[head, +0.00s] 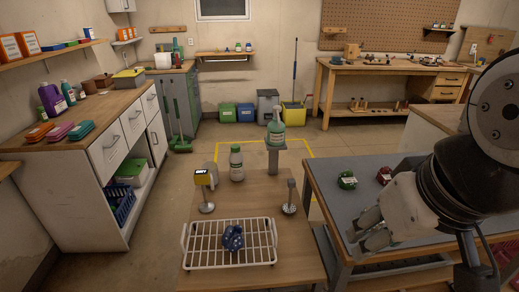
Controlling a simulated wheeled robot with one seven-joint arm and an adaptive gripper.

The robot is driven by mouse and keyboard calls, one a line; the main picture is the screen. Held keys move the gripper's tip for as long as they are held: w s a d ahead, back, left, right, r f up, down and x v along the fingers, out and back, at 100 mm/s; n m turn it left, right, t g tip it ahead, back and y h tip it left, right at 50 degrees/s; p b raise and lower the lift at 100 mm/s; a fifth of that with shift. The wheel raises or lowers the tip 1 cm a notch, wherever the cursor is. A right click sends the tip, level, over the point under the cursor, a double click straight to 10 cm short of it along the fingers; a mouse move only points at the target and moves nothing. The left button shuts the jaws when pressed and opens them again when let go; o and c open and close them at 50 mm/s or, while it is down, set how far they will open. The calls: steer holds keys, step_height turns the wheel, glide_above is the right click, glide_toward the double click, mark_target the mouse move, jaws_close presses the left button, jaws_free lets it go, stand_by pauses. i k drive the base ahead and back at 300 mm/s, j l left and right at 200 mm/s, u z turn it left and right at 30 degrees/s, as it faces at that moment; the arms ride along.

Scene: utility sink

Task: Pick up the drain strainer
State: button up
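A small silver piece with a dotted, perforated-looking round base and an upright stem (289,208) stands on the right side of the low wooden table (310,262). It looks most like the drain strainer, but it is too small to be sure. My gripper (366,236) is at the right, pointing down and left, to the right of the wooden table and in front of the grey-topped bench. It is apart from the silver piece. I see nothing held in it, but its finger gap is unclear.
A white wire rack (186,262) with a blue object (233,238) stands at the table's front. A green item (347,180) lies on the grey bench (330,187).

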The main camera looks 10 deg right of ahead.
mark_target(290, 209)
steer(key=u, duration=4.2)
steer(key=z, duration=3.65)
steer(key=i+j+z, duration=0.1)
steer(key=z, duration=0.5)
steer(key=i+j+z, duration=0.35)
steer(key=j, duration=0.45)
steer(key=i, duration=0.1)
